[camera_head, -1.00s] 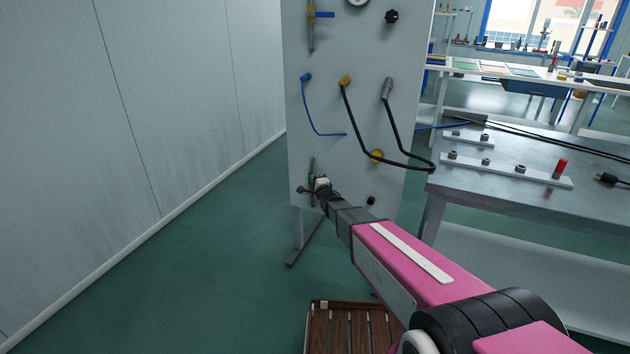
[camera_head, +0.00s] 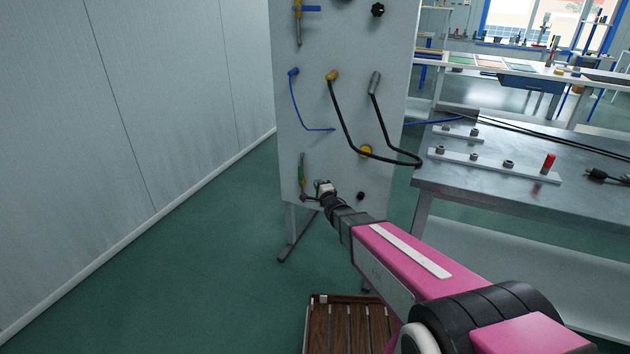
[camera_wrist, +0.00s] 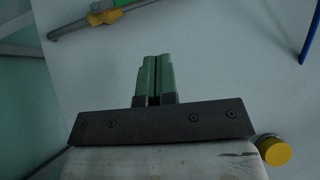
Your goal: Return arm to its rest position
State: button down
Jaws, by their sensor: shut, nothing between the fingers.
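My gripper (camera_wrist: 154,80) shows in the wrist view with its two green fingers side by side, shut and empty. It faces the grey panel (camera_wrist: 220,60), and a gap between fingertips and panel cannot be measured. In the head view my gripper (camera_head: 312,196) is small and partly hidden by the wrist, in front of the lower left of the panel (camera_head: 310,140). My pink arm is stretched forward and down toward the panel.
Black cables (camera_head: 345,125) and a blue cable (camera_head: 300,110) hang above. A metal table (camera_head: 520,195) stands right. A slatted wooden crate (camera_head: 340,325) lies below my arm. Floor at left is clear.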

jog(key=s+d+f+n+g+h, duration=0.25)
jog(key=s+d+g+h, duration=0.2)
jog(key=d, duration=0.45)
jog(key=s+d+f+n+g+h, duration=0.1)
jog(key=s+d+n+g+h, duration=0.25)
jog(key=s+d, duration=0.35)
jog(key=s+d+n+g, duration=0.4)
jog(key=s, duration=0.4)
jog(key=s+d+r+n+g, duration=0.1)
jog(key=s+d+n+g, duration=0.3)
jog(key=s, duration=0.3)
jog(key=shift+s+d+r+g, duration=0.25)
jog(key=shift+s+g, duration=0.1)
jog(key=shift+g, duration=0.15)
